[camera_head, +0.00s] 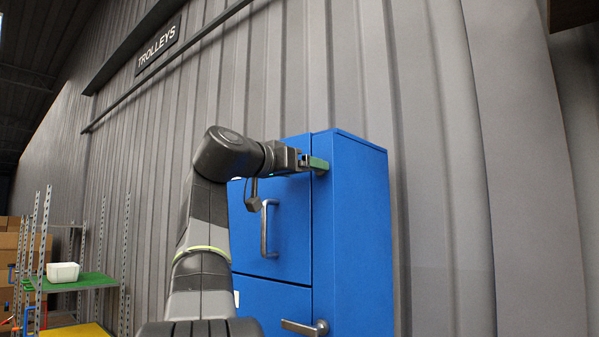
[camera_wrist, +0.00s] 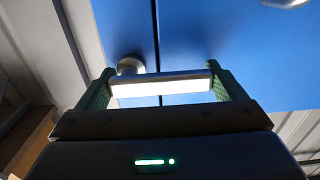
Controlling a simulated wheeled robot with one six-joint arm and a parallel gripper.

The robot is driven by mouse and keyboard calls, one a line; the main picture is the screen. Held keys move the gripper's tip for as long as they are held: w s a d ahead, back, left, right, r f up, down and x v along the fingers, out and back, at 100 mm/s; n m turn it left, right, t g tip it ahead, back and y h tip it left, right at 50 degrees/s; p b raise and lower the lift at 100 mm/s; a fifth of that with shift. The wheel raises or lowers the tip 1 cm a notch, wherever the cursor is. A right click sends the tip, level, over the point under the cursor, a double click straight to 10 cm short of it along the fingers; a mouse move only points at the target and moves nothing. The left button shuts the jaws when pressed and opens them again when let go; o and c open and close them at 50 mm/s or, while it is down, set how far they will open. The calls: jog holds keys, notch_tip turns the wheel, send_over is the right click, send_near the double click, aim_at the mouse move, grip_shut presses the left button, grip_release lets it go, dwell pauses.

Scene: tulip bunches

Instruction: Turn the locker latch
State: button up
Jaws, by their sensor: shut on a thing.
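The blue locker (camera_head: 353,230) stands against the wall, with an upper door (camera_head: 290,215) and a lower door (camera_head: 262,300). My gripper (camera_head: 308,163) is at the top of the upper door, by the seam with the frame. In the wrist view, my gripper's green fingers (camera_wrist: 158,85) are shut on the ends of a pale metal latch lever (camera_wrist: 180,86). The lever lies across the dark seam, and its round pivot (camera_wrist: 130,65) shows behind its left end. In the head view my gripper hides this latch.
A long vertical handle (camera_head: 265,230) is on the upper door, below my gripper. Another latch (camera_head: 305,328) lies across the lower seam. A shelf rack (camera_head: 80,283) with a white bin (camera_head: 63,272) stands at the far left. A TROLLEYS sign (camera_head: 158,50) hangs on the wall.

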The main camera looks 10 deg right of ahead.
dwell(0.6)
jog(key=o, duration=1.1)
jog(key=b+v, duration=0.2)
jog(key=v, duration=1.1)
jog(key=shift+s+a+b, duration=0.25)
jog(key=shift+a+b, duration=0.05)
jog(key=shift+b, duration=0.05)
jog(key=p+x, duration=0.2)
jog(key=x, duration=1.2)
jog(key=shift+p, duration=0.35)
jog(key=shift+a, duration=0.1)
